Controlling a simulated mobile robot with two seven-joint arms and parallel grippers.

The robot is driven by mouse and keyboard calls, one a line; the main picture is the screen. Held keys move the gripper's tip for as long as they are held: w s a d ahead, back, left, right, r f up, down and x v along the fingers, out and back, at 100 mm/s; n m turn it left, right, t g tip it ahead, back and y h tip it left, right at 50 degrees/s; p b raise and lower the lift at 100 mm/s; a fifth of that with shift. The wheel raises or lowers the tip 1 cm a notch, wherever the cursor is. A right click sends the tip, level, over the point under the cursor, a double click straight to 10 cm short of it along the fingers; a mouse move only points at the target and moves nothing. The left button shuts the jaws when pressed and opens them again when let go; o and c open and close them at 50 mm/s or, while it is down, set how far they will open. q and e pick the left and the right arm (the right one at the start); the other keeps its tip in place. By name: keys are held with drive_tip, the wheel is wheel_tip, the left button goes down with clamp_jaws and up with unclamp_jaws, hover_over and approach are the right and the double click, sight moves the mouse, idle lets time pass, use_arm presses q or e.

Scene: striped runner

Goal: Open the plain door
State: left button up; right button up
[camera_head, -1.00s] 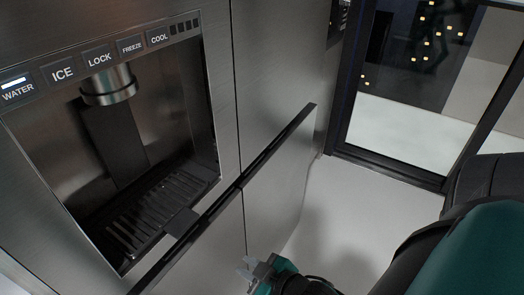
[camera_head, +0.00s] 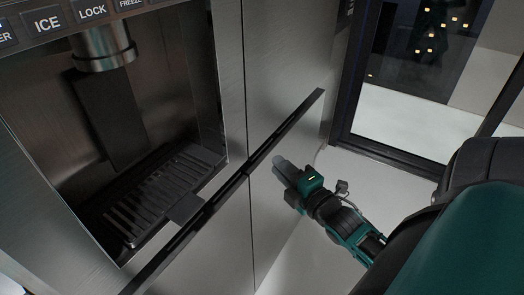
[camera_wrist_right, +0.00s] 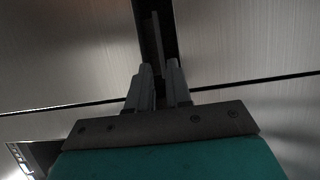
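The plain door (camera_head: 285,62) is the brushed-steel panel right of the door with the dispenser (camera_head: 150,150). It looks shut, with a thin vertical seam between the two. A dark recessed groove (camera_head: 284,130) runs along its lower edge. My right gripper (camera_head: 284,168) is in front of the steel front, just below this groove. In the right wrist view its two fingers (camera_wrist_right: 158,85) stand apart, pointing at a dark gap with a thin strip in it. I cannot tell whether they touch anything. My left gripper is not in view.
Steel lower panels (camera_head: 225,235) lie below the groove. A dark-framed glass door (camera_head: 415,80) stands at the right. Pale floor (camera_head: 355,180) is clear between it and the steel front.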

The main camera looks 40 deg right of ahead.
sight(262, 150)
drive_tip(key=w, duration=0.5)
drive_tip(key=w+d, duration=0.1)
drive_tip(key=w, duration=0.2)
drive_tip(key=shift+b, duration=0.3)
drive_tip(key=shift+c, duration=0.2)
clamp_jaws()
